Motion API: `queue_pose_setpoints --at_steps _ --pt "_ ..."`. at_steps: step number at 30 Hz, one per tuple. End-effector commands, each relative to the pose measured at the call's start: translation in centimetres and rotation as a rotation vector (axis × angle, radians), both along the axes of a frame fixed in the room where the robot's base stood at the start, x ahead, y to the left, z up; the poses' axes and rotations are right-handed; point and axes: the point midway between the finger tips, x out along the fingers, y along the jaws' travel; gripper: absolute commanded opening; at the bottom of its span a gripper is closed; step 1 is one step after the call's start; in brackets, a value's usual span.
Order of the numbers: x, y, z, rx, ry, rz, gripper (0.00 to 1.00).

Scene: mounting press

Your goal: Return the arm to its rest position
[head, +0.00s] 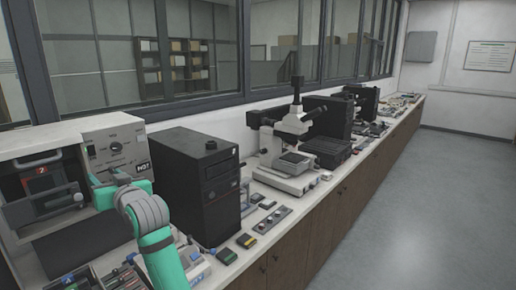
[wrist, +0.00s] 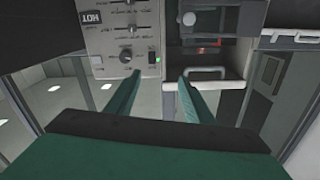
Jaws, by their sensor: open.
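My green and grey arm (head: 158,240) reaches up from the bottom left of the head view toward the mounting press (head: 45,190). In the head view my gripper is mostly hidden behind my own arm. In the wrist view my gripper (wrist: 155,90) has its two green fingers apart with nothing between them. The fingers point at the front of the press, between its control panel (wrist: 122,35) and a white handle (wrist: 208,73). I cannot tell whether a finger touches the press.
A black computer tower (head: 200,185) stands close to the right of my arm. A microscope (head: 290,150) stands farther along the bench. Small parts and a strip of knobs (head: 268,222) lie near the bench's front edge. The grey floor (head: 420,220) on the right is clear.

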Motion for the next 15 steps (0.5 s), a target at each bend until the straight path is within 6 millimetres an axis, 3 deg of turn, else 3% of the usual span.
queue_pose_setpoints --at_steps 2,15 --pt "-0.1 0.1 0.0 0.0 0.0 0.001 0.48" --pt "0.5 -2.6 -6.8 0.035 0.033 -0.055 0.48"
